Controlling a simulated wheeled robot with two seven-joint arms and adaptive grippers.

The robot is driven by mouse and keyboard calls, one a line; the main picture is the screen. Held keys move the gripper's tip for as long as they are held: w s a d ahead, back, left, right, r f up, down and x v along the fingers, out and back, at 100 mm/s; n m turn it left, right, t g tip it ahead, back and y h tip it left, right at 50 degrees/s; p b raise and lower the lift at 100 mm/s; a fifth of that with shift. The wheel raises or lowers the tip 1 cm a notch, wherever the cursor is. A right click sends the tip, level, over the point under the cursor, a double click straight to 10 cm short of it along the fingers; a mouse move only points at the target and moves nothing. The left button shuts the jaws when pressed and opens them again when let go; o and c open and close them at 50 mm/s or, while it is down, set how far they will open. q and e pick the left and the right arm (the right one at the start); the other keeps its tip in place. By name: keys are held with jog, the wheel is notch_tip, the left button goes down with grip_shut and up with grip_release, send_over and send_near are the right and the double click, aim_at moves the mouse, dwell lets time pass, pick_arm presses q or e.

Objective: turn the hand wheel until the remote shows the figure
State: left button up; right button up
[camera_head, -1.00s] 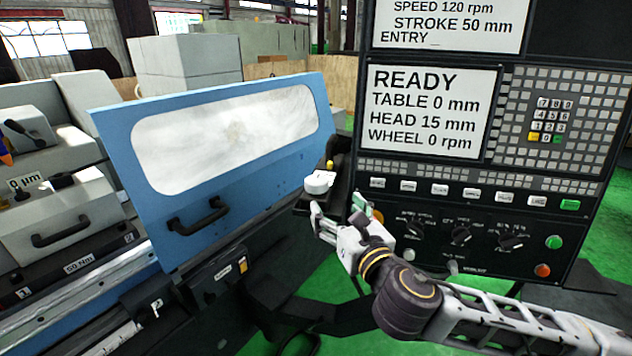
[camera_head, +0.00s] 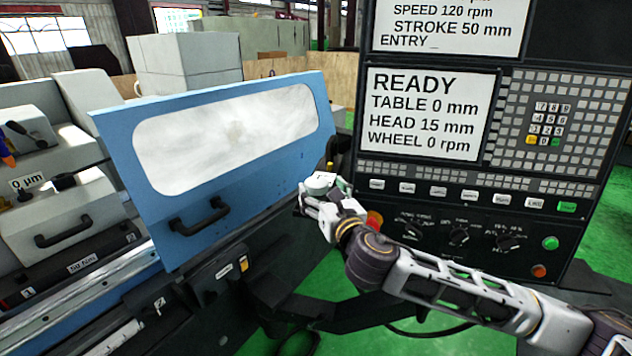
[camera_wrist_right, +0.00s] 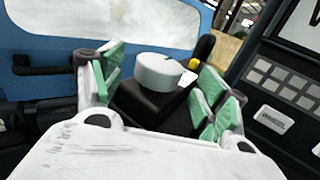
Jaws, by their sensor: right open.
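A white round knob (camera_head: 319,181), which looks like the hand wheel, sits on a small black box beside the blue door. It also shows in the right wrist view (camera_wrist_right: 160,72), on top of the black box (camera_wrist_right: 150,103), with a small yellow button beside it. My right gripper (camera_head: 326,189) is open at the knob. In the right wrist view its green-padded fingers (camera_wrist_right: 158,88) stand left and right of the knob and black box, with gaps visible. No figure on the black box can be read. My left gripper is out of view.
The control panel screen (camera_head: 420,114) reads READY, TABLE 0 mm, HEAD 15 mm, WHEEL 0 rpm. Its key rows (camera_head: 480,196) and dials lie close to the right arm. The blue door (camera_head: 250,205) with its black handle (camera_head: 199,217) stands on the left.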

aim_at(318, 180)
jog(key=shift+p+x, duration=0.35)
jog(key=shift+x, duration=1.95)
jog(key=c, duration=1.1)
jog(key=shift+o, duration=0.2)
jog(key=shift+m+h+p, duration=0.35)
jog(key=shift+m+h, duration=0.15)
jog(key=shift+h, duration=0.3)
jog(key=shift+m+t+h+p, duration=0.5)
jog(key=shift+m+h+p, duration=0.35)
jog(key=shift+m+h, duration=0.9)
jog(key=shift+m+h+p, duration=0.55)
jog(key=shift+m+h, duration=0.6)
jog(key=shift+h, duration=1.4)
jog(key=shift+d+m+g+h, duration=0.1)
jog(key=shift+m+g+h, duration=0.6)
jog(key=shift+h, duration=0.55)
jog(key=shift+m+g+h, duration=0.5)
jog(key=shift+m+h, duration=0.4)
jog(key=shift+h, duration=0.35)
jog(key=shift+d+m+g+h, duration=0.15)
jog(key=shift+m+g+h, duration=2.1)
jog(key=shift+h, duration=0.35)
